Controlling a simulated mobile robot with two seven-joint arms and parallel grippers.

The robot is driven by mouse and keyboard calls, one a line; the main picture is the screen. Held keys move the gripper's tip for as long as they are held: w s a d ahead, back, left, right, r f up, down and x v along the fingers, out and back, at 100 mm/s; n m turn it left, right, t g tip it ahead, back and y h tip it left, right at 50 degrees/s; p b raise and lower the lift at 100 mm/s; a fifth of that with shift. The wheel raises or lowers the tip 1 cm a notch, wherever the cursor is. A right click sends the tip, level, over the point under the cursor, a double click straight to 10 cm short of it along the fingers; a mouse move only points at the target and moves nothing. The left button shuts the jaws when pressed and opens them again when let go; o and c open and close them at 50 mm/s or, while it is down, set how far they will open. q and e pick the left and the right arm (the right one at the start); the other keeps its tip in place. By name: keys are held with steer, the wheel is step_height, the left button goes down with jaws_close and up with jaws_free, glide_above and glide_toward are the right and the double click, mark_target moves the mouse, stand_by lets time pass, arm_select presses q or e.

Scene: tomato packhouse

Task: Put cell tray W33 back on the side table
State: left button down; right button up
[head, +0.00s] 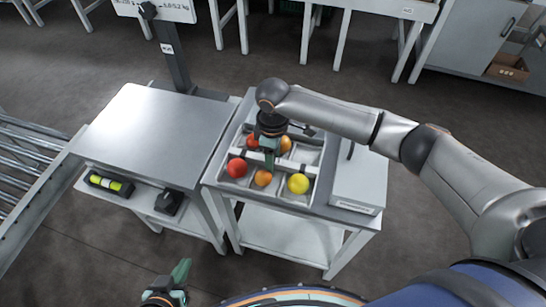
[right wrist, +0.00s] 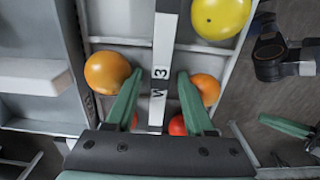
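Cell tray W33 (head: 315,172) is a grey divided tray lying on the white side table (head: 345,240). Red, orange and yellow tomatoes sit in its cells. Its white centre bar (right wrist: 165,65) shows part of the label in the right wrist view. My right gripper (head: 269,160) is down over the tray's middle. In the right wrist view its two green fingers (right wrist: 158,76) stand apart on either side of the bar, with a gap showing. My left gripper (head: 181,272) is low in the head view, away from the tray; its finger opening cannot be made out.
A grey box (head: 360,178) stands on the side table right of the tray. On the left is a bench with a bare metal top (head: 150,125) and a display post (head: 175,60) behind it. A roller conveyor (head: 30,160) is at far left. Open floor lies in front.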

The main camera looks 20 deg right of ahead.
arm_select(q)
steer(key=shift+f, duration=0.1)
arm_select(e)
steer(key=shift+r, duration=0.15)
arm_select(q)
steer(key=shift+w+d+r+p, duration=0.1)
steer(key=shift+w+r+p, duration=0.05)
steer(key=shift+r+p, duration=0.45)
steer(key=shift+w+r+p, duration=0.1)
steer(key=shift+r+p, duration=0.4)
steer(key=shift+p, duration=0.1)
arm_select(e)
step_height(320, 180, up, 12)
arm_select(q)
steer(key=shift+s+f, duration=0.2)
steer(key=shift+s, duration=0.15)
